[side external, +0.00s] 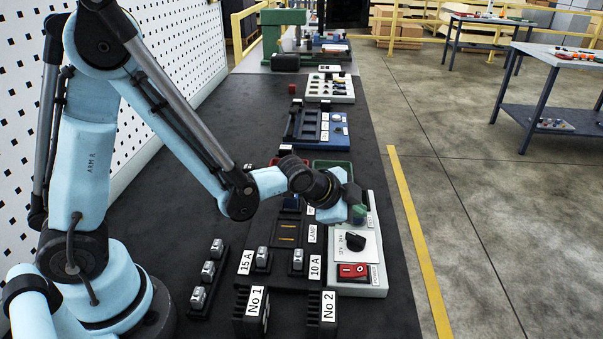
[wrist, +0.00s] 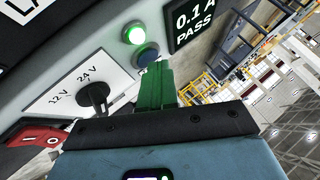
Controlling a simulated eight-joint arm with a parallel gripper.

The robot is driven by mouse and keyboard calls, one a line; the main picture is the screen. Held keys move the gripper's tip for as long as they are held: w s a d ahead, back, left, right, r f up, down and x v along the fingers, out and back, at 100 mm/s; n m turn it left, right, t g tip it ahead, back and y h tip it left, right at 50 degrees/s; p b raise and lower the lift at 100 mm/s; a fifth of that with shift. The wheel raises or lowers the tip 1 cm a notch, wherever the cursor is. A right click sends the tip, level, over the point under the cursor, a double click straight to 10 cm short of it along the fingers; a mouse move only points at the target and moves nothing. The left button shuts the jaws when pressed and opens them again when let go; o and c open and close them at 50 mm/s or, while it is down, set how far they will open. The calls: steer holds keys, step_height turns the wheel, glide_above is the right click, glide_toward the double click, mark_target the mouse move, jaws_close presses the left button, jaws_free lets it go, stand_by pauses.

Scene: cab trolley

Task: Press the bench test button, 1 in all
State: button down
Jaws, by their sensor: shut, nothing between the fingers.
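The bench test panel (side external: 374,287) is a pale box at the right edge of the dark bench. In the wrist view a round blue button (wrist: 147,55) sits on it below a lit green lamp (wrist: 133,34). A dark display (wrist: 192,22) reads "0.1 A PASS". A black knob (wrist: 97,97) stands between 12 V and 24 V marks, and a red rocker switch (wrist: 35,134) is at lower left. My gripper (wrist: 155,76) has green fingers, shut and empty, with tips right at the blue button. I cannot tell whether they touch. My wrist hides the button in the side view.
Left of the panel, a black fixture (side external: 285,233) has a LAMP label. Small clear-topped parts (side external: 208,271) stand in a rack, and black blocks marked No 1 (side external: 252,311) and No 2 (side external: 322,313) are in front. A blue tray (side external: 318,128) lies farther back.

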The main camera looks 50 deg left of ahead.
steer(key=shift+r, duration=0.1)
stand_by(0.3)
steer(key=shift+r, duration=0.8)
steer(key=shift+r, duration=2.5)
steer(key=s+a+r+n+g, duration=0.1)
steer(key=s+a+n, duration=0.3)
steer(key=s, duration=0.3)
steer(key=s+a+r+n+g+y, duration=0.1)
steer(key=s+a+r+n, duration=0.1)
steer(key=s+a+n, duration=0.2)
steer(key=s+n, duration=0.2)
steer(key=s, duration=0.2)
steer(key=shift+s+a+n, duration=0.25)
steer(key=shift+s+n, duration=0.05)
steer(key=shift+n, duration=0.1)
